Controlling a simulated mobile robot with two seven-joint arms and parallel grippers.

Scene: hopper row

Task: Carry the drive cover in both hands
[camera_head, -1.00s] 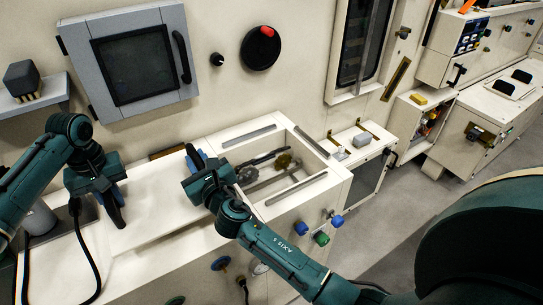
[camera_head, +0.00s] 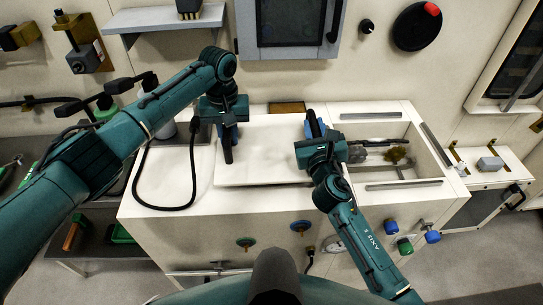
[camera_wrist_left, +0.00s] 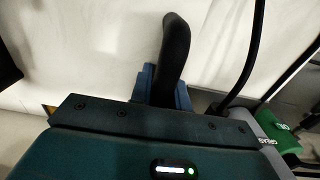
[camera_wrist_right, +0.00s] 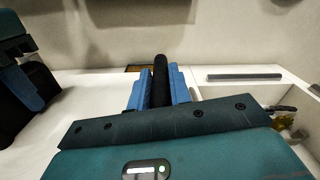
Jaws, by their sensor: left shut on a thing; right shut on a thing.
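The drive cover (camera_head: 268,160) is a pale, flat panel with a black handle at each end, level over the left part of the cabinet top. I cannot tell whether it touches the top. My left gripper (camera_head: 228,128) is shut on the left handle, whose black bar shows between blue fingers in the left wrist view (camera_wrist_left: 175,45). My right gripper (camera_head: 315,128) is shut on the right handle, also seen between blue fingers in the right wrist view (camera_wrist_right: 160,78). The open bay (camera_head: 428,165) with gears and a shaft lies right of the cover.
The cabinet front (camera_head: 200,235) carries coloured knobs and a gauge. A black cable (camera_head: 190,190) loops beside the left gripper. A grey-framed window (camera_head: 290,52) and a round black disc (camera_head: 415,27) are on the wall behind. A lower white unit (camera_head: 490,170) stands right.

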